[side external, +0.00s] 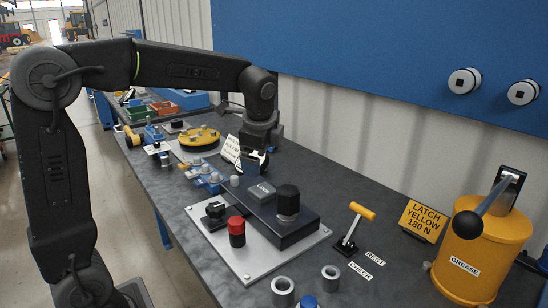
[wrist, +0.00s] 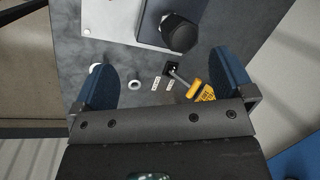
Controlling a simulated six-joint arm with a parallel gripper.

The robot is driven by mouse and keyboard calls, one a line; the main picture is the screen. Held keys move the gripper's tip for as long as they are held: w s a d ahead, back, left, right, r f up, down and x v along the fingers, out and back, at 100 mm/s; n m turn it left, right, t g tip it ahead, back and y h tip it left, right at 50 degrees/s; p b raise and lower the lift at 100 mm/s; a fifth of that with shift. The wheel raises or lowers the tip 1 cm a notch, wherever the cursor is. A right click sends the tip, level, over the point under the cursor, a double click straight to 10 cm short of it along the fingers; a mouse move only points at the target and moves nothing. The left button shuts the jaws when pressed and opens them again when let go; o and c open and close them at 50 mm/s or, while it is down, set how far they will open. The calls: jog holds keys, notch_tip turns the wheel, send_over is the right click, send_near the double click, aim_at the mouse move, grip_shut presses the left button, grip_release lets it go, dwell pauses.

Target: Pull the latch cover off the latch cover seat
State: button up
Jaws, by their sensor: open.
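A grey lettered cap (side external: 262,192) sits on a long dark block (side external: 292,232); it looks like the latch cover on its seat, but I cannot read its lettering. A black hexagonal knob (side external: 288,200) stands beside it on the same block. The wrist view shows the knob (wrist: 180,32) and part of the block (wrist: 150,22), but the cap is not clearly visible there. My gripper (side external: 254,163) is above the bench, behind the cap and apart from it. In the wrist view its two blue-padded fingers (wrist: 165,72) are wide open with nothing between them.
The block is on a pale plate (side external: 245,262) with a red-topped cylinder (side external: 237,232) and a small black clamp (side external: 215,211). A yellow-handled lever (side external: 350,226), latch sign (side external: 425,220) and grease can (side external: 468,250) stand right. Blue fittings (side external: 205,178) and a yellow disc (side external: 199,138) are further back.

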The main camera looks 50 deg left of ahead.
aim_at(263, 189)
jog(key=w+a+f+m+g+y, duration=0.1)
jog(key=w+a+f+m+g, duration=0.1)
jog(key=w+a+f+m, duration=0.65)
jog(key=a+f, duration=0.1)
jog(key=f, duration=0.2)
jog(key=a+f+n, duration=0.1)
jog(key=f, duration=0.3)
jog(key=w+a+f+n, duration=0.1)
jog(key=a+f, duration=0.1)
jog(key=f, duration=0.1)
jog(key=shift+f+y, duration=0.3)
jog(key=shift+f, duration=0.05)
jog(key=shift+c, duration=0.4)
jog(key=shift+r, duration=0.1)
jog(key=c, duration=0.9)
